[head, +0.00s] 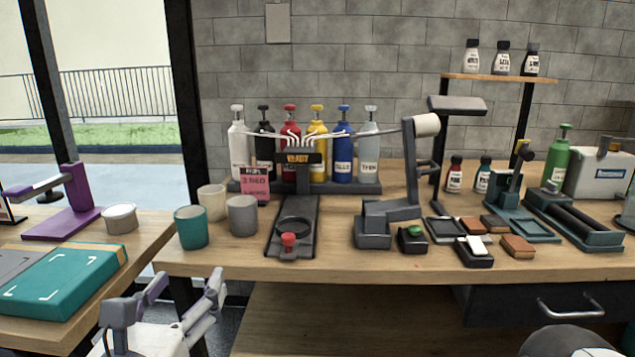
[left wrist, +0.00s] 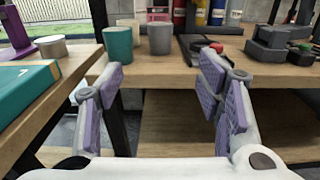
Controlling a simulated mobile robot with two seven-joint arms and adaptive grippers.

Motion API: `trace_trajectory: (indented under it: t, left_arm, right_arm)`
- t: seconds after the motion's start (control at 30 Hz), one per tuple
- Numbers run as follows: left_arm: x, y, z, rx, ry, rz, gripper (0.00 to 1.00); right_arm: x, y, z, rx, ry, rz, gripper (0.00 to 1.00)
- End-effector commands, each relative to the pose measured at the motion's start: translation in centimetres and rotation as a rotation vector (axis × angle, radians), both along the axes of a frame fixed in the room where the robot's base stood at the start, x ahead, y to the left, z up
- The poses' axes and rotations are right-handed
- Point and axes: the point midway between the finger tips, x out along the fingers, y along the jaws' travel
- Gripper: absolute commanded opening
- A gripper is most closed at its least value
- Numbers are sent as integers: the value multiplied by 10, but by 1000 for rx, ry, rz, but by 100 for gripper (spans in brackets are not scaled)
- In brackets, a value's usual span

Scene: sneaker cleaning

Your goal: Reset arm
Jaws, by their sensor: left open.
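My left gripper (head: 182,295) is at the lower left of the head view, in front of the table edges and near the gap between the two tables. Its purple-padded fingers are apart with nothing between them. It also shows in the left wrist view (left wrist: 160,95), with both fingers spread and the wooden table edge beyond. My right gripper cannot be made out; only a dark rounded shape shows at the bottom right of the head view.
The main wooden table (head: 340,268) holds a teal cup (head: 191,228), a grey cup (head: 242,215), a bottle dispenser with a black base (head: 290,235) and several brushes and blocks. The left table holds a teal box (head: 62,282), a white round tub (head: 120,218) and a purple stand (head: 75,205).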

Motion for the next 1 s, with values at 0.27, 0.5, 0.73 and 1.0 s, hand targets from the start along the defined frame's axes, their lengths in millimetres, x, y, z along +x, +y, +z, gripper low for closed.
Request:
trace_trajectory:
  t: [0.27, 0.5, 0.73, 1.0]
  left_arm:
    - [-79, -97, -129, 653, 280, -503, 60]
    - [-251, -100, -256, 1424, 334, -1332, 60]
    - [-376, 7, -296, 1885, 108, -2176, 60]
    - [-398, 44, -295, 1934, 10, -2410, 60]
  right_arm:
    - [14, 0, 13, 0, -44, -1, 0]
    - [29, 0, 31, 1, -97, -2, 0]
    - [43, 0, 44, 1, -147, -3, 0]
    - [45, 0, 46, 0, -153, -3, 0]
